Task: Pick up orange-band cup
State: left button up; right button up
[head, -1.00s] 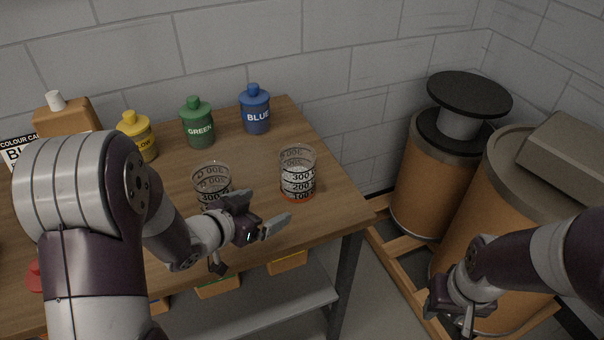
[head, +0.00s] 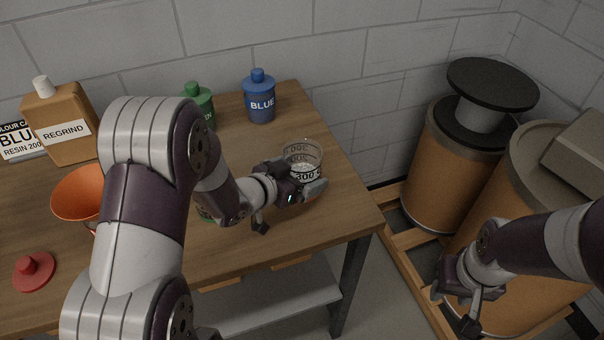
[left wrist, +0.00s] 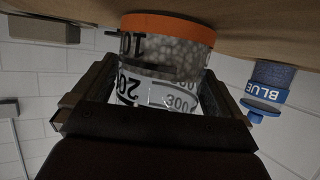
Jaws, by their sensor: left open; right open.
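The orange-band cup (head: 304,155) is a clear measuring cup with black graduation marks, upright at the right part of the table. In the left wrist view the cup (left wrist: 165,45) shows upside down, with its orange band at the base and pale pellets inside. My left gripper (head: 290,192) is open at the cup, and in the wrist view its fingers (left wrist: 160,100) stand on both sides of it. Whether they touch it I cannot tell. My right gripper (head: 455,306) is open and empty, low at the right by the drums.
A blue bottle (head: 260,97) and a green bottle (head: 203,104) stand behind. An orange funnel (head: 78,192), a red lid (head: 34,271) and a regrind jug (head: 62,125) are at the left. Drums (head: 438,170) stand right of the table on a wooden pallet.

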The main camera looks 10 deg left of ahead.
pick_arm(q)
jog(key=shift+c, duration=0.3)
jog(key=c, duration=0.8)
jog(key=shift+r, duration=0.1)
jog(key=shift+c, duration=0.2)
